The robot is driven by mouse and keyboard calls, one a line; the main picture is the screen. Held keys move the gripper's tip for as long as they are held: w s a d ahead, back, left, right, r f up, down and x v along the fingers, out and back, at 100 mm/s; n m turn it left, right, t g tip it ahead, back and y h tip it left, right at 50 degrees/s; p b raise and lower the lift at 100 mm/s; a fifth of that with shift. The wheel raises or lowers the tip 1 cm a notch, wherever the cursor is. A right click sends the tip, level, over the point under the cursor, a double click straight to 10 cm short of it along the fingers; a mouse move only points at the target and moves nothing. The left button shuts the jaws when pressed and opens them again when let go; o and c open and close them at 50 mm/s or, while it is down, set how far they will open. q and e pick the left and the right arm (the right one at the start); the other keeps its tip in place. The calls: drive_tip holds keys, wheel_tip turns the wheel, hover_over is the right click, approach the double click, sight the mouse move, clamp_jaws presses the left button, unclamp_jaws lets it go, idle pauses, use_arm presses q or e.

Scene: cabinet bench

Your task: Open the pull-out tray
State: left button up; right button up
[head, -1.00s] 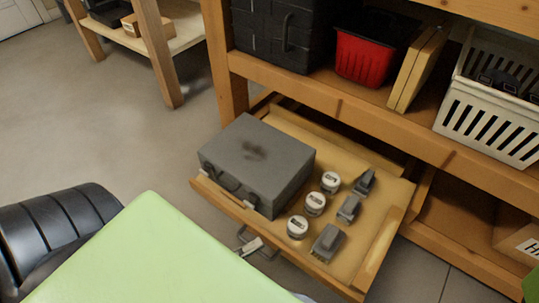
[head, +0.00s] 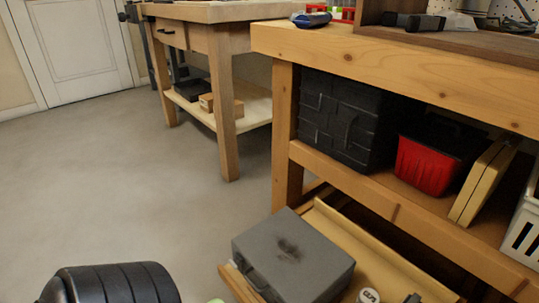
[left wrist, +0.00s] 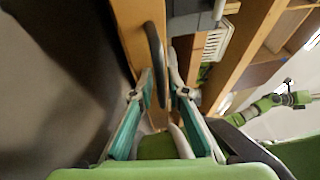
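The pull-out tray (head: 232,279) is slid out from under the bench, with a grey case (head: 292,257) on it. Its front and right side run out of the head view. In the left wrist view, the wooden tray front (left wrist: 135,35) and a dark curved handle (left wrist: 155,55) show close up. My left gripper (left wrist: 160,82) is open there, one finger on each side of the handle; I cannot tell whether either touches it.
The bench shelf holds a black toolbox (head: 341,120), a red bin (head: 425,166) and a white basket (head: 523,236). A second workbench (head: 222,100) stands behind on the left. The grey floor (head: 130,180) left of the tray is clear.

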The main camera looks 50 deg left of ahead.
idle(0.3)
use_arm(q)
drive_tip(key=v, duration=1.2)
drive_tip(key=shift+a, duration=0.1)
idle(0.3)
